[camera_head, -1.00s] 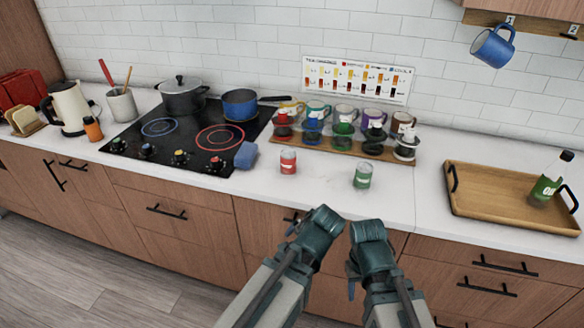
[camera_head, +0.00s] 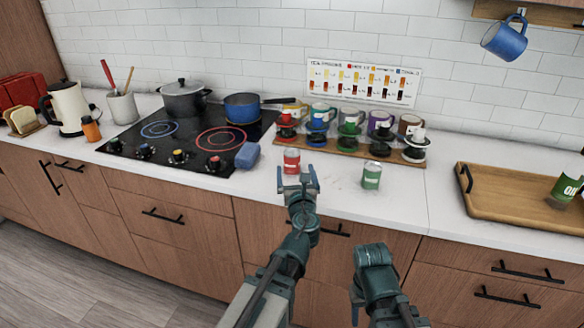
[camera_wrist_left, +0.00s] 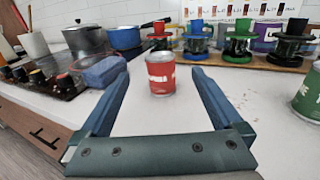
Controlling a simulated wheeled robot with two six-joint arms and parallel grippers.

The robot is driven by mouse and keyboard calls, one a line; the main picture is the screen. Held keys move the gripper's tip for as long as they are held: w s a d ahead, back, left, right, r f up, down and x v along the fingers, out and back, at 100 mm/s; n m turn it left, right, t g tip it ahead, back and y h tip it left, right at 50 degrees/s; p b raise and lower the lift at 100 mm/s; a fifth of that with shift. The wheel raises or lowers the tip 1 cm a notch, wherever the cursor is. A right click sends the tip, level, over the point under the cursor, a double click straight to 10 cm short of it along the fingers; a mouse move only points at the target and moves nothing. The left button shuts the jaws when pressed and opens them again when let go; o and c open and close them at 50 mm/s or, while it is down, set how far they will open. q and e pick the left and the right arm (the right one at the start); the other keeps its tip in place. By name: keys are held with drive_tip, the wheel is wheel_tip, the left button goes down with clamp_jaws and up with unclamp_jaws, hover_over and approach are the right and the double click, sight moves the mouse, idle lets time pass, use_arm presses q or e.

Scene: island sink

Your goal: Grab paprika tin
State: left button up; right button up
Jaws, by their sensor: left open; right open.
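A red tin with a pale label band (camera_head: 292,160) stands upright on the white counter near its front edge; its label is too small to read. It also shows in the left wrist view (camera_wrist_left: 160,73), centred beyond the fingertips. My left gripper (camera_head: 299,177) is open and empty, just in front of the red tin and pointing at it. In the left wrist view its two fingers (camera_wrist_left: 148,100) lie to either side of the tin's line, apart from it. A green tin (camera_head: 372,175) stands to the right. My right gripper (camera_head: 370,252) is open, low in front of the cabinets.
A blue sponge (camera_head: 247,155) lies left of the red tin by the stove (camera_head: 190,140). Behind stands a wooden board (camera_head: 350,151) with drippers and mugs. A wooden tray (camera_head: 500,209) is at right.

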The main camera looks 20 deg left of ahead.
sight(293, 157)
use_arm(q)
drive_tip(key=x, duration=0.8)
drive_tip(key=shift+x, duration=3)
drive_tip(key=shift+s+f, duration=0.1)
drive_tip(key=shift+f, duration=0.1)
drive_tip(key=c, duration=1.5)
drive_tip(key=shift+r, duration=0.1)
drive_tip(key=shift+r+p, duration=0.5)
drive_tip(key=shift+r, duration=0.1)
drive_tip(key=s+d+r+p, duration=0.1)
drive_tip(key=s+d, duration=0.1)
drive_tip(key=s, duration=0.2)
drive_tip(key=s+d+r+p, duration=0.1)
drive_tip(key=s+d, duration=0.2)
drive_tip(key=s, duration=0.2)
drive_tip(key=s+d+r+p, duration=0.1)
drive_tip(key=s+d, duration=0.1)
drive_tip(key=s, duration=0.3)
drive_tip(key=shift+d+r+p, duration=0.3)
drive_tip(key=shift+d, duration=0.05)
